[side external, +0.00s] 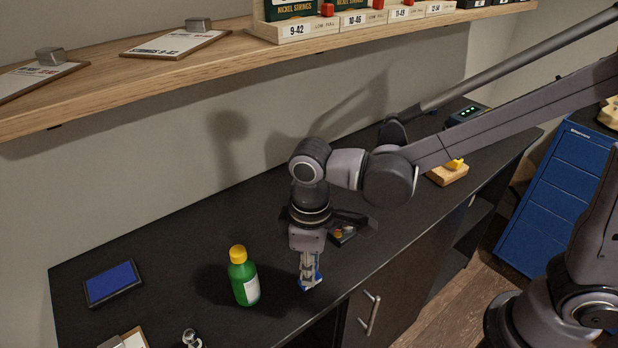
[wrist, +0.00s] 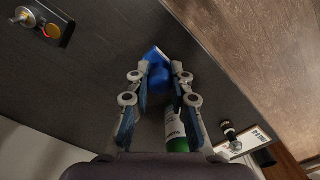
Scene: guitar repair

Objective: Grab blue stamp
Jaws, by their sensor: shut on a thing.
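The blue stamp (wrist: 157,72) is between my fingertips in the wrist view, with a pale edge at its far end. My gripper (wrist: 160,80) is shut on it. In the side external view my gripper (side external: 310,272) points down at the black counter, near its front edge. The blue stamp (side external: 311,284) shows there at the fingertips, partly hidden by the fingers. I cannot tell whether it touches the counter.
A green bottle (side external: 244,280) with a yellow cap stands just left of my gripper. A blue pad (side external: 112,283) lies at the far left of the counter (side external: 180,262). A dark tray (side external: 343,232) sits behind my gripper. A wooden shelf (side external: 230,62) runs above.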

